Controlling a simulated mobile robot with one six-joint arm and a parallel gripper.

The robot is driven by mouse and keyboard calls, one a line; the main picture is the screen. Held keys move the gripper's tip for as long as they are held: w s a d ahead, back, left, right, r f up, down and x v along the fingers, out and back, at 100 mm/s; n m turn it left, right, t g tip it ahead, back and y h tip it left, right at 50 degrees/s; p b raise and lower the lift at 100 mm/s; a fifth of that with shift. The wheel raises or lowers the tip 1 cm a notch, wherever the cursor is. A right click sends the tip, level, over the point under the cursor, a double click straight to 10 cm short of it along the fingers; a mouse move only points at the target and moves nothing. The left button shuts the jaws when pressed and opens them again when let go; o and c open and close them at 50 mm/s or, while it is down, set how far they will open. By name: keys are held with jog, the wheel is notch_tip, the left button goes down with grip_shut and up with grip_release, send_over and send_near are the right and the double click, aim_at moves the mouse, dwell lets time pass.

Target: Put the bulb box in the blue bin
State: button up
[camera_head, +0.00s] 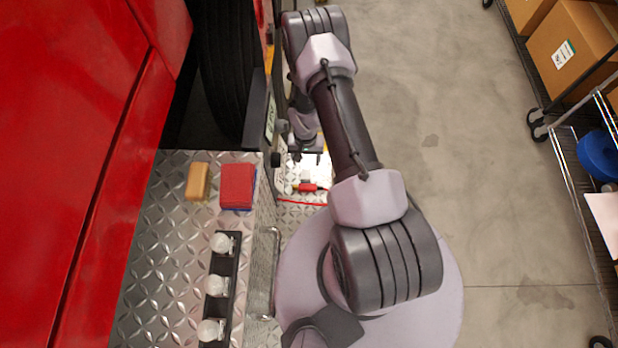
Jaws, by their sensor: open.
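A narrow black holder (219,290) with three clear bulbs lies on the diamond-plate bumper at the lower left. It is the only thing with bulbs in view; I cannot tell if it is the bulb box. A round blue container (600,155), possibly the blue bin, sits on the wire rack at the right edge, partly cut off. My gripper (306,152) is small and partly hidden by my arm, beyond the bumper's right edge. It is open, above a bright low area with a small red item (307,188), apart from the black holder.
A tan block (197,182) and a red block with blue edges (237,186) lie on the bumper (160,270). A red vehicle body and black tyre (222,70) stand at left. Cardboard boxes (570,45) fill the rack at upper right. The concrete floor between is clear.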

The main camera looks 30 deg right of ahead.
aim_at(306, 174)
notch_tip(306, 174, down, 9)
jog(key=b, duration=0.3)
notch_tip(306, 174, down, 6)
jog(key=b, duration=0.3)
jog(key=shift+w+r, duration=0.1)
jog(key=shift+r, duration=0.3)
jog(key=shift+c, duration=0.2)
grip_shut()
